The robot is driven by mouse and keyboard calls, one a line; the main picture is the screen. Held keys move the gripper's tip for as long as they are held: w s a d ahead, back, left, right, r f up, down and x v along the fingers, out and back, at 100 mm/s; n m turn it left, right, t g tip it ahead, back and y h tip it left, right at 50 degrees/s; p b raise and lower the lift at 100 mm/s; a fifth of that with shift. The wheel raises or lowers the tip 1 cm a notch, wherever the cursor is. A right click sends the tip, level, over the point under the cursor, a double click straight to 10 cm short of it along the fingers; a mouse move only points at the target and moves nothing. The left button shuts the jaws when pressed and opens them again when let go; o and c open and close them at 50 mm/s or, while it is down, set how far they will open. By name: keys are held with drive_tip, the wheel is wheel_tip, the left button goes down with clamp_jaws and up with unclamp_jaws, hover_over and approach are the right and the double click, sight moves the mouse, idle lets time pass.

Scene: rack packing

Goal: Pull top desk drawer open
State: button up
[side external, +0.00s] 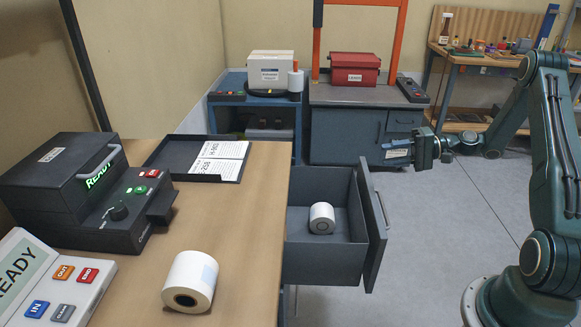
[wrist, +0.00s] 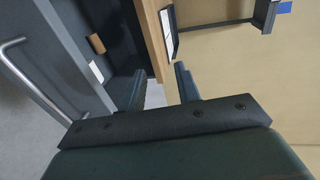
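The top desk drawer (side external: 325,262) stands pulled out from the desk, with its inside showing. Its front panel (side external: 372,225) carries a metal bar handle (side external: 381,208) on the right face; the handle also shows at the left of the wrist view (wrist: 32,88). A white roll (side external: 321,218) lies inside the drawer. My gripper (side external: 394,152) is above and slightly right of the drawer front in the side view, apart from the handle. In the wrist view its two fingers (wrist: 160,86) are spread with nothing between them.
The desk top (side external: 245,235) bears a black printer-like device (side external: 90,190), a dark tray with papers (side external: 200,160), a white roll (side external: 195,280) and a button panel (side external: 50,285). Cabinets (side external: 360,130) stand behind. Open floor (side external: 440,230) lies right of the drawer.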

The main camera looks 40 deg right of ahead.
wheel_tip(320, 180, down, 5)
drive_tip(key=g+h, duration=0.5)
drive_tip(key=g, duration=0.1)
drive_tip(key=shift+s+d+r+g+h, duration=0.25)
drive_tip(key=shift+s+d+g+h, duration=0.15)
drive_tip(key=shift+d+g+h, duration=0.25)
drive_tip(key=shift+s+d+r+g+h, duration=0.2)
drive_tip(key=shift+s+d+g+h, duration=0.3)
drive_tip(key=shift+h, duration=0.3)
drive_tip(key=shift+s+d+r+g+h, duration=0.25)
drive_tip(key=shift+s+d+g+h, duration=0.1)
drive_tip(key=shift+d+g+h, duration=0.3)
drive_tip(key=shift+a+f, duration=0.1)
drive_tip(key=shift+a, duration=0.05)
drive_tip(key=shift+w+a+f, duration=0.3)
drive_tip(key=shift+f, duration=1.95)
drive_tip(key=shift+w+a+f, duration=0.3)
drive_tip(key=shift+f, duration=1.9)
drive_tip(key=shift+w+a+f, duration=0.3)
drive_tip(key=shift+f, duration=1.95)
clamp_jaws()
